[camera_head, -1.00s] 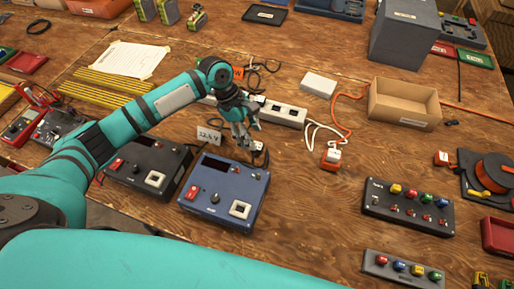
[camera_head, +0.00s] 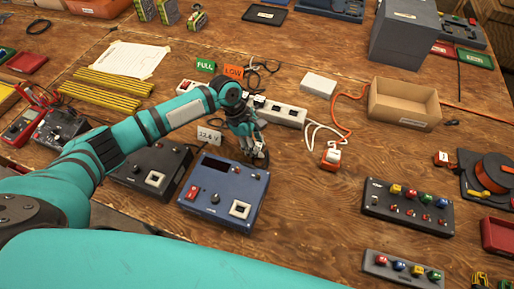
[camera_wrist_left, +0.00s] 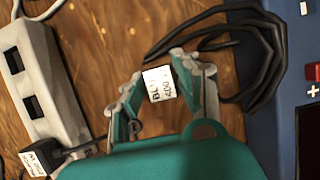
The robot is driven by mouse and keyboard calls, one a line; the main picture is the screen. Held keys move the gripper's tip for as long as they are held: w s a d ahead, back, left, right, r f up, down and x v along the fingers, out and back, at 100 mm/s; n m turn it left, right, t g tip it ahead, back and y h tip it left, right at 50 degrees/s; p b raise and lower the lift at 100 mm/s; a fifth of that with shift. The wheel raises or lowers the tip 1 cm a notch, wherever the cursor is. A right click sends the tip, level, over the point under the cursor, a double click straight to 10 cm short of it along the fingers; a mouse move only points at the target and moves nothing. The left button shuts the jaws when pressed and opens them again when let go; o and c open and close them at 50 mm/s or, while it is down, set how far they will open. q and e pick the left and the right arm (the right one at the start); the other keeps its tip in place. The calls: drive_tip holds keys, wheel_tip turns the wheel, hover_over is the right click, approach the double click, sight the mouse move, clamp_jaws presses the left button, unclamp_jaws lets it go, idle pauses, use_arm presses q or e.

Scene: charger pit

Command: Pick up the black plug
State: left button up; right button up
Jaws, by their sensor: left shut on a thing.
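My left gripper (camera_head: 256,152) is low over the table, just behind the top right corner of the blue charger box (camera_head: 225,190). In the left wrist view the left gripper (camera_wrist_left: 159,80) is shut on the black plug, which bears a white label (camera_wrist_left: 160,83) with partly readable black print. The fingers and label hide most of the plug body. Its black cable (camera_wrist_left: 232,40) loops to the right toward the blue box.
A white power strip (camera_head: 283,114) lies behind the gripper; the left wrist view shows its empty sockets and another black plug (camera_wrist_left: 75,150). A dark charger box (camera_head: 150,170) stands left. A white plug (camera_head: 332,156) lies right.

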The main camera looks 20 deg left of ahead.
use_arm(q)
clamp_jaws()
